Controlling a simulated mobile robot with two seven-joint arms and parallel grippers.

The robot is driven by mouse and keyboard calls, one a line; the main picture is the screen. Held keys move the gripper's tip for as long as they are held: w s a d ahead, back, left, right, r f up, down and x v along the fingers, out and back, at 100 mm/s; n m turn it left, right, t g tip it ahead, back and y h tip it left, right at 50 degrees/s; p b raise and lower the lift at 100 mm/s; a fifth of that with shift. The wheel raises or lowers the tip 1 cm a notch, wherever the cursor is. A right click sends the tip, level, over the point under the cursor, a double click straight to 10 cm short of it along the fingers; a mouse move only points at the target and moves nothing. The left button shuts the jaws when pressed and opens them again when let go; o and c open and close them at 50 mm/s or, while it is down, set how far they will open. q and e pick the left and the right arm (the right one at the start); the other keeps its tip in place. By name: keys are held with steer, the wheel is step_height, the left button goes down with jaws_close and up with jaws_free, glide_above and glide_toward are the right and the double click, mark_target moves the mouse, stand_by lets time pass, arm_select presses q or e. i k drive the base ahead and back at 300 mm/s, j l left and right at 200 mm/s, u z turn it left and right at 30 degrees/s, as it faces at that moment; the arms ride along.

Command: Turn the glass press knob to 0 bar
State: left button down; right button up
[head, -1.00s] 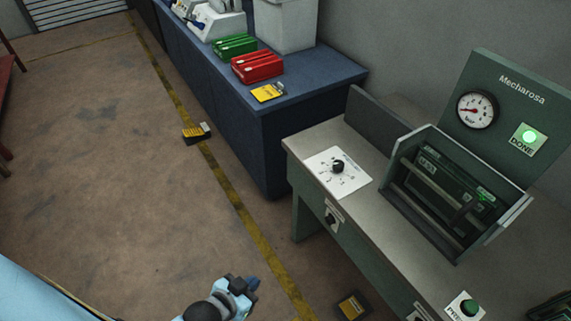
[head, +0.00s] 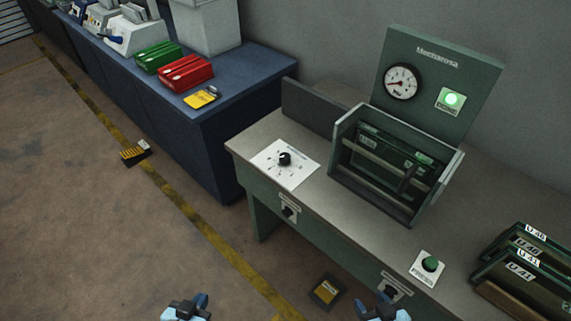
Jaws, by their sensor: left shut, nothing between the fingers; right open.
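The black press knob (head: 284,159) sits on a white dial plate (head: 268,172) at the left end of the green press bench. The marks on the plate are too small to read. The round pressure gauge (head: 402,81) is on the upright green panel, with its needle toward the left. My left gripper (head: 187,308) is at the bottom edge, shut and empty, below and left of the knob. My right gripper (head: 383,308) is at the bottom edge, open, in front of the bench. Both are well apart from the knob.
The press frame (head: 395,165) stands right of the knob, beside a lit green lamp (head: 452,99). A green button (head: 431,264) is at the bench front. Labelled dark units (head: 530,270) stand at the right. A blue cabinet (head: 225,125) stands left. A dark box (head: 326,290) lies on the floor.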

mark_target(284, 158)
steer(key=i+j+z, duration=0.15)
steer(key=j, duration=0.25)
steer(key=i+j+z, duration=0.1)
steer(key=j, duration=0.35)
steer(key=i+j+z, duration=0.15)
steer(key=j, duration=0.3)
steer(key=i+j+z, duration=0.1)
steer(key=j, duration=0.35)
steer(key=i, duration=0.05)
